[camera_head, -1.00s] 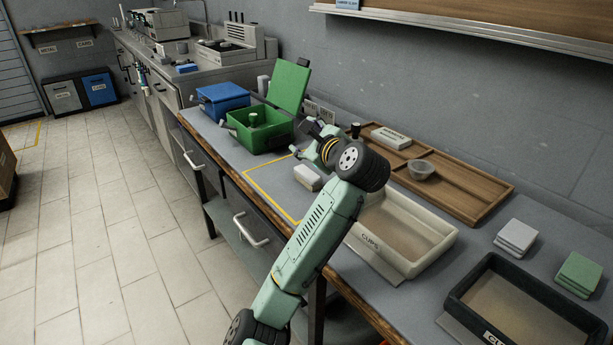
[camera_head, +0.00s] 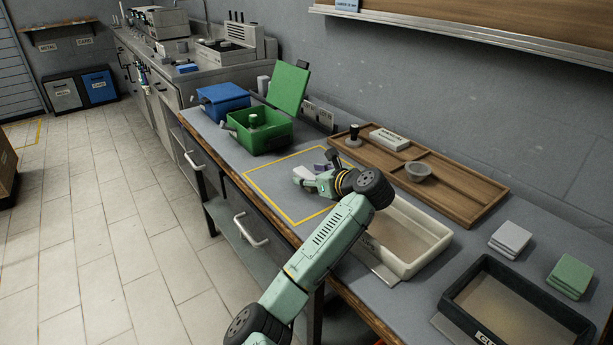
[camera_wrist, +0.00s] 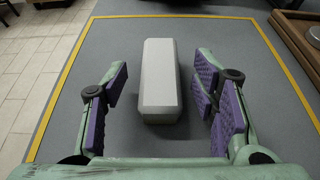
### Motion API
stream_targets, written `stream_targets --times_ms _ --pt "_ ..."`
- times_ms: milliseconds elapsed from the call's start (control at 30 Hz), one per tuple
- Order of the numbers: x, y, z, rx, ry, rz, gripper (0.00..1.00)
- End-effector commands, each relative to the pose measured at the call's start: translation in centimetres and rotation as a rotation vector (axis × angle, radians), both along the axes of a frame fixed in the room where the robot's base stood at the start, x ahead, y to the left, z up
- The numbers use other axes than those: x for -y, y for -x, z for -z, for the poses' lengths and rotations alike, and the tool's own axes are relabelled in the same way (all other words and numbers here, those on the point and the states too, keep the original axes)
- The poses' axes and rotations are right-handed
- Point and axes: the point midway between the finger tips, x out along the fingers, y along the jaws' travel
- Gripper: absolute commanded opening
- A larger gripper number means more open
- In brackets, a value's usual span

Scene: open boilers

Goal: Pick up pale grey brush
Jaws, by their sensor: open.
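The pale grey brush (camera_wrist: 160,78) shows in the wrist view as a plain, long block with bevelled edges. It lies on the grey worktop inside a yellow outlined area, its long side pointing away from me. My gripper (camera_wrist: 158,97) is open, with purple-padded fingers to the left and right of the block's near end. Gaps show between the pads and the block, and nothing is held. In the head view my gripper (camera_head: 318,170) is low over the outlined area, and the brush (camera_head: 301,172) is mostly hidden by it.
A green open bin (camera_head: 258,137) and a blue bin (camera_head: 222,100) stand beyond the outlined area. A wooden tray (camera_head: 465,193) with a bowl (camera_head: 417,171) lies along the wall. A cream tray (camera_head: 432,240) and a dark tray (camera_head: 548,305) are nearer.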

Motion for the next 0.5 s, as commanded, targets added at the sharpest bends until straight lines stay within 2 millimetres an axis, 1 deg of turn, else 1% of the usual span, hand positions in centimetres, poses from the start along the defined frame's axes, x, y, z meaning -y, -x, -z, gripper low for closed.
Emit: stream_targets --times_ms 33,100,367,500 --pt "-0.45 -0.50 0.08 0.000 -0.001 -0.002 0.53" --pt "-0.71 -0.97 0.35 0.001 0.000 0.000 0.53" --pt "-0.85 -1.22 0.61 0.002 0.001 0.001 0.53" --pt "-0.84 -1.21 0.60 0.002 0.001 0.001 0.45"
